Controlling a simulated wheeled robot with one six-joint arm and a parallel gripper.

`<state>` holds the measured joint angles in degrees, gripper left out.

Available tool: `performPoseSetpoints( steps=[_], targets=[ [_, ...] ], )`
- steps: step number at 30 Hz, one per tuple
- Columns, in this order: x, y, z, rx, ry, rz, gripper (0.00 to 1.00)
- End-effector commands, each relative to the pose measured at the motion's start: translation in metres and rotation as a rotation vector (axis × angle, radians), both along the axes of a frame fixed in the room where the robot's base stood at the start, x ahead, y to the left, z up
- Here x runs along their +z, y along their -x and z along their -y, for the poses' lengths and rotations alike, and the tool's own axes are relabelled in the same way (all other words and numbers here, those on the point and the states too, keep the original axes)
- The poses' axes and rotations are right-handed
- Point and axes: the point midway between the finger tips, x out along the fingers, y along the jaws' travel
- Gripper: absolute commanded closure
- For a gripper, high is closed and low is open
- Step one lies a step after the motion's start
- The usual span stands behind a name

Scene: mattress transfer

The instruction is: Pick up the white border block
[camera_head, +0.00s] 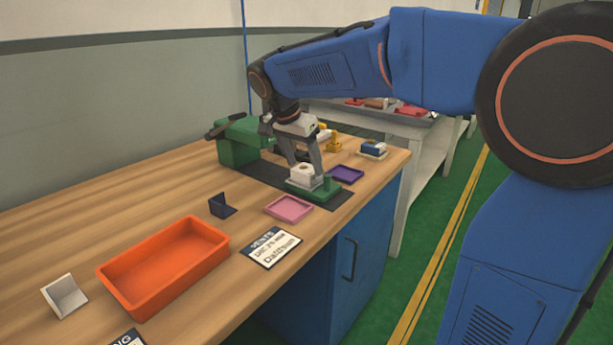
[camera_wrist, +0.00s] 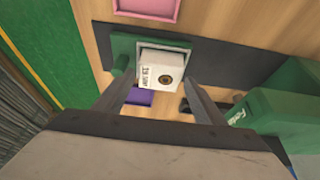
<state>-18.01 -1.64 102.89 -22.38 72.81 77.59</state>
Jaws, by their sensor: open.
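The white block (camera_head: 301,174) sits on a small green fixture (camera_head: 313,193) with an upright post, on the dark mat. In the wrist view the white block (camera_wrist: 158,72) shows printed text on one side and a round dark hole in another face. The green fixture (camera_wrist: 123,45) is around its base. My gripper (camera_head: 306,167) is open, pointing down at the block. In the wrist view my gripper's (camera_wrist: 160,84) two fingers are on either side of the block. I cannot tell whether they touch it.
A pink tray (camera_head: 289,209) and a purple tray (camera_head: 346,175) flank the fixture. The wooden tabletop (camera_head: 130,215) has free room at left.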

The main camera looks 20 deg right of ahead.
Motion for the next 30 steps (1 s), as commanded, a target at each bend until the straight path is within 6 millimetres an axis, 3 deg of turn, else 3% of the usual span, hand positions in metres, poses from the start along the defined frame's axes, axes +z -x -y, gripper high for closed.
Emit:
performPoseSetpoints(
  steps=[4, 13, 17, 18, 26, 30],
  targets=[
    [-0.014, -0.003, 0.005, 0.000, 0.001, -0.001, 0.36],
    [-0.017, -0.004, 0.006, 0.000, -0.001, 0.001, 0.36],
    [-0.017, -0.004, 0.006, 0.000, -0.001, 0.001, 0.67],
    [-0.017, -0.004, 0.006, 0.000, -0.001, 0.001, 0.70],
    [-0.015, -0.004, 0.006, 0.000, 0.000, 0.001, 0.70],
    [-0.004, -0.005, 0.006, 0.001, -0.001, 0.003, 0.70]
  ],
)
